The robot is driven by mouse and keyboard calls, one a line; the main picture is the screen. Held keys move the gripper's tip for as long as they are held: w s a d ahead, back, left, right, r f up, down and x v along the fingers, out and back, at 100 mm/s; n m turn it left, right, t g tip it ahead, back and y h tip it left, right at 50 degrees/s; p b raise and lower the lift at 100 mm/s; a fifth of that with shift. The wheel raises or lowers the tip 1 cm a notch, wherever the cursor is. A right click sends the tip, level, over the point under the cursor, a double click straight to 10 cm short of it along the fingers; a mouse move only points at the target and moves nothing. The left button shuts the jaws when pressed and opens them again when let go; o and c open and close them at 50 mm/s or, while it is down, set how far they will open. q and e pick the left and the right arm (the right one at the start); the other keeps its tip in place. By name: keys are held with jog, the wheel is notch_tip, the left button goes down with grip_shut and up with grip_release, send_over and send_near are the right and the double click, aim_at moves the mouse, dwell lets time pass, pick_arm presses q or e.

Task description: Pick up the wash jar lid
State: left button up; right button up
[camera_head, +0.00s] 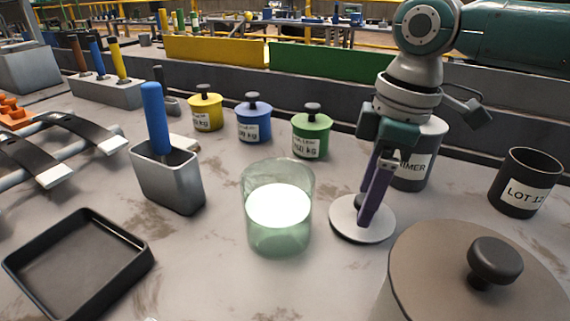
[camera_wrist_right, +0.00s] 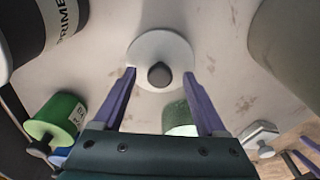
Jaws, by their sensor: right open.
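The wash jar lid, a flat pale disc (camera_head: 348,228) with a dark round knob, lies on the table right of a clear greenish glass jar (camera_head: 265,235) with a bright white surface inside. My right gripper (camera_head: 367,220) is open over the lid, its purple fingers pointing down and partly hiding the knob. In the right wrist view the lid (camera_wrist_right: 160,45) lies ahead, with its knob between the two spread fingertips (camera_wrist_right: 159,72). Contact cannot be told. Purple finger-like parts, seemingly my left gripper (camera_wrist_right: 303,158), show cut off at the lower right there; its jaw state is unclear.
A PRIMER can (camera_head: 415,160) stands close behind my right gripper. A large lidded grey pot (camera_head: 420,265) stands in front right, a LOT cup (camera_head: 523,185) at right. Yellow, blue and green knobbed weights (camera_head: 311,135) stand behind the jar. A black tray (camera_head: 80,262) lies front left.

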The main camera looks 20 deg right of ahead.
grip_shut()
dwell(0.6)
